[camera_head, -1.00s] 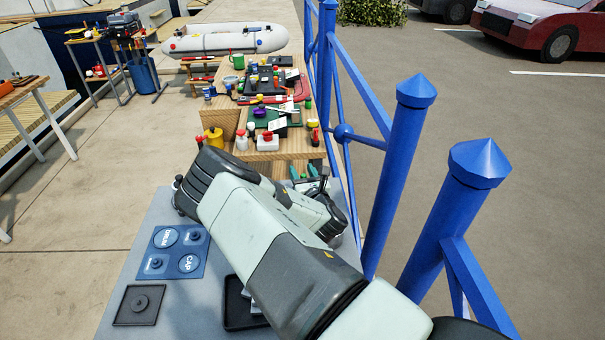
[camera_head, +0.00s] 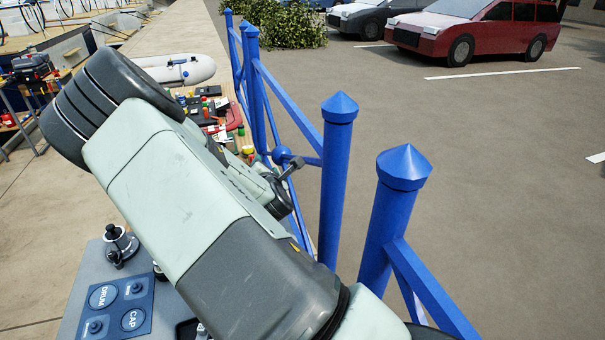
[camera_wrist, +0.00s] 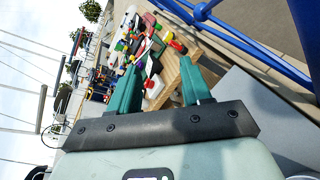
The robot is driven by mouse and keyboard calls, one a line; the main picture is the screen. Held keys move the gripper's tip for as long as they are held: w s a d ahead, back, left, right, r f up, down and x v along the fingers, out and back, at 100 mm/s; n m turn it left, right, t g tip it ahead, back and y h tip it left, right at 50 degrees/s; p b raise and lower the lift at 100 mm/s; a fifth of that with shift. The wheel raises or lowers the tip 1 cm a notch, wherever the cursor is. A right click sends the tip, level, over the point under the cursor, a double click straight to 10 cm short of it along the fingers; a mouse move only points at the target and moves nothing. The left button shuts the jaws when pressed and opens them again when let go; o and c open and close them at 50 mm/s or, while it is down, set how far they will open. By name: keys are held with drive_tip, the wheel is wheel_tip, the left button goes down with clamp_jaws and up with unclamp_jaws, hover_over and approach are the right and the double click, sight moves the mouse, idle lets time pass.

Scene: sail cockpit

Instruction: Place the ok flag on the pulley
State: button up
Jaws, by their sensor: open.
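My gripper (camera_wrist: 160,82) shows in the wrist view with two green fingers spread apart and nothing between them. It is raised and tilted, facing the far cluttered bench (camera_wrist: 188,48). In the head view my arm hides much of the near table, and I cannot make out the fingertips. I cannot pick out an ok flag in either view. A dark and silver upright piece (camera_head: 120,245) stands on the near grey table; I cannot tell whether it is the pulley.
A blue mat (camera_head: 115,308) with DRUM and CAP discs lies on the near grey table (camera_head: 88,262). A blue railing (camera_head: 335,185) runs along the right side. A grey inflatable boat (camera_head: 185,70) lies behind the far bench. Parked cars stand beyond the railing.

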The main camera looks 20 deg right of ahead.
drive_tip(key=s+r+m+g+y, duration=0.2)
drive_tip(key=s+r+m+g, duration=0.4)
drive_tip(key=s+r+m, duration=0.95)
drive_tip(key=s+r+m+g, duration=0.1)
drive_tip(key=s+r+m, duration=0.2)
drive_tip(key=s, duration=0.4)
drive_tip(key=s+r+m+g, duration=0.1)
drive_tip(key=s+r+m, duration=0.2)
drive_tip(key=s, duration=0.5)
drive_tip(key=s+a+r+m+g, duration=0.1)
drive_tip(key=s+r+m, duration=0.2)
drive_tip(key=s, duration=0.5)
drive_tip(key=shift+r, duration=0.3)
drive_tip(key=shift+s+m, duration=0.1)
drive_tip(key=shift+m, duration=0.15)
